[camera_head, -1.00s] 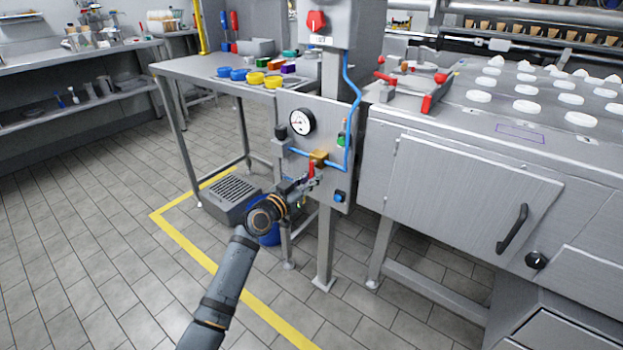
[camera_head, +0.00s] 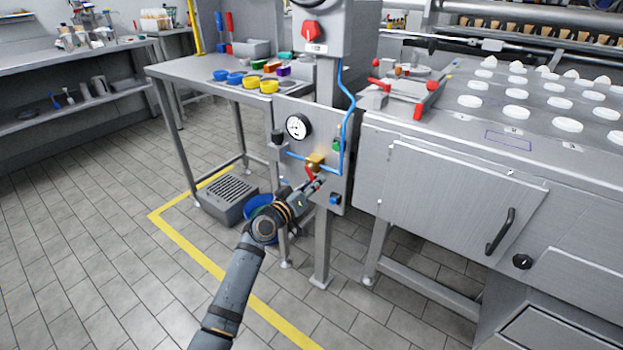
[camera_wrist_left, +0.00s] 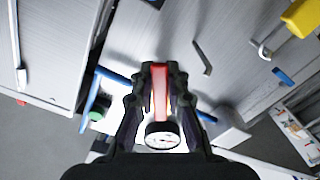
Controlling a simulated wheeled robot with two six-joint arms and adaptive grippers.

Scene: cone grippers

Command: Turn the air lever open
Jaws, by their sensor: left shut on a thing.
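The red air lever (camera_head: 309,173) sits below the brass valve (camera_head: 315,160) on the grey panel (camera_head: 338,185). My left gripper (camera_head: 317,184) is at the lever, low on the panel. In the left wrist view, the two fingers of my left gripper (camera_wrist_left: 160,72) are closed around the red lever (camera_wrist_left: 160,92), which lies between them. The round pressure gauge (camera_head: 298,127) is above and left of the valve; it also shows in the left wrist view (camera_wrist_left: 163,136). Its reading is too small to tell. My right gripper is not in view.
Blue air tubing (camera_head: 347,110) runs along the panel beside the valve. A blue bucket (camera_head: 259,207) and a grey slotted box (camera_head: 231,197) stand on the floor behind my left arm. A metal cabinet (camera_head: 450,200) is to the right. Tiled floor is clear at left.

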